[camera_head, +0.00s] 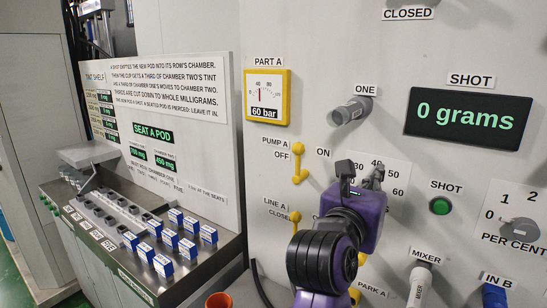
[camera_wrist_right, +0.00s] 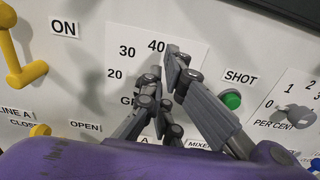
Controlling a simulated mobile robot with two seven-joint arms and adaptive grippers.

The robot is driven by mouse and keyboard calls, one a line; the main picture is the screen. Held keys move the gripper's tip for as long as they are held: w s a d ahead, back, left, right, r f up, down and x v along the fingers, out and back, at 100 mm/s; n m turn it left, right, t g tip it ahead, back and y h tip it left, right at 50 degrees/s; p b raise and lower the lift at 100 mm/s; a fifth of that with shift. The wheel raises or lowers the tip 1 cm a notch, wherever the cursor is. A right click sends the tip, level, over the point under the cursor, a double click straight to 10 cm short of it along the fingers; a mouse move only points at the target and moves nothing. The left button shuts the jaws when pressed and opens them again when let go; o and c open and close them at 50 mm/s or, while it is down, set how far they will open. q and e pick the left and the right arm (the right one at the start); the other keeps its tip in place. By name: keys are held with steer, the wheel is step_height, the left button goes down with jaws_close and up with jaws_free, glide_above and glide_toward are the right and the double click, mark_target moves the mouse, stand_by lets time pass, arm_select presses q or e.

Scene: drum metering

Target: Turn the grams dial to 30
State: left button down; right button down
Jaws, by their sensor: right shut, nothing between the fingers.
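The grams dial's white scale plate (camera_head: 400,170) is on the wall panel, with 30, 40, 50 and 60 partly showing past my gripper. In the right wrist view the plate (camera_wrist_right: 125,65) shows 20, 30 and 40 and part of the grams label. The dial's knob and pointer are hidden behind my fingers, so its setting cannot be read. My right gripper (camera_head: 360,176) is in front of the plate, shut and empty; its fingers (camera_wrist_right: 165,85) also show in the wrist view. Whether they touch the knob cannot be told. My left gripper is out of view.
The shot display (camera_head: 466,119) reads 0 grams. The green shot button (camera_head: 440,206) and per cent dial (camera_head: 519,231) are to the right. Yellow pump lever (camera_head: 298,162) and line lever (camera_head: 295,217) stick out to the left. Mixer handle (camera_head: 418,285) is below.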

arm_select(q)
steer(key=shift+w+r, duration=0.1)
arm_select(e)
steer(key=shift+r, duration=0.1)
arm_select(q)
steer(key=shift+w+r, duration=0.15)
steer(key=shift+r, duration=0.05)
arm_select(e)
steer(key=v, duration=0.6)
steer(key=shift+r, duration=0.3)
steer(key=shift+s+d, duration=0.1)
steer(key=shift+d, duration=0.05)
